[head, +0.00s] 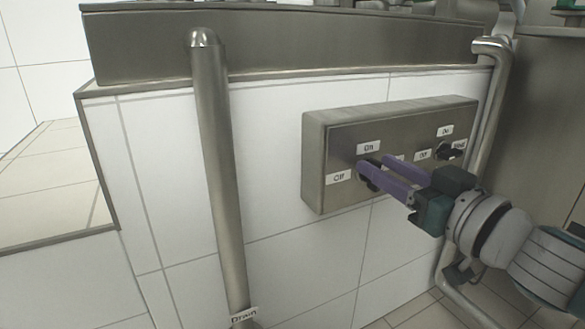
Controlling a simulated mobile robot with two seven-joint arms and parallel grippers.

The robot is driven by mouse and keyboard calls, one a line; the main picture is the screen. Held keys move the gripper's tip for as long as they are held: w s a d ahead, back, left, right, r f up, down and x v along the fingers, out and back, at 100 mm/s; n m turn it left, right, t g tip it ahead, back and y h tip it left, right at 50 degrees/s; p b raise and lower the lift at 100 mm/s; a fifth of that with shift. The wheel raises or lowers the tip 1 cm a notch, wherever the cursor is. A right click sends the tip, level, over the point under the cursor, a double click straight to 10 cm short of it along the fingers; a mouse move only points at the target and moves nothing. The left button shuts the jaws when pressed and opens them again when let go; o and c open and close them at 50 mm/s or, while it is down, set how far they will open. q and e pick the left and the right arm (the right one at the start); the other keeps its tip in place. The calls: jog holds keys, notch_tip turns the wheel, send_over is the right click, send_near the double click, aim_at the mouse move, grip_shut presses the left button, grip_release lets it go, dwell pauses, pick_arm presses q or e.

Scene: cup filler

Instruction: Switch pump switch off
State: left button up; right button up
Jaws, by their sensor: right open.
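A grey metal switch box (313,160) is mounted on the white tiled wall. Its left rotary switch, with an "On" label (368,147) above and an "Off" label (339,177) at lower left, is mostly hidden behind my right gripper (373,164). A dark switch (451,152) at the box's right end has its own small labels. The frame does not show clearly which is the pump switch. My right gripper is open, its purple fingers reaching from the right to the left switch. I cannot tell whether they touch it. My left gripper is not in view.
A vertical metal pipe (218,160) with a "Drain" label (244,316) stands left of the box. Another bent pipe (487,110) runs down at the right, close to my right arm. A metal ledge (280,45) runs above the box. The wall between the left pipe and the box is clear.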

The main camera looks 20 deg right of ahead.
grip_shut()
dwell(0.4)
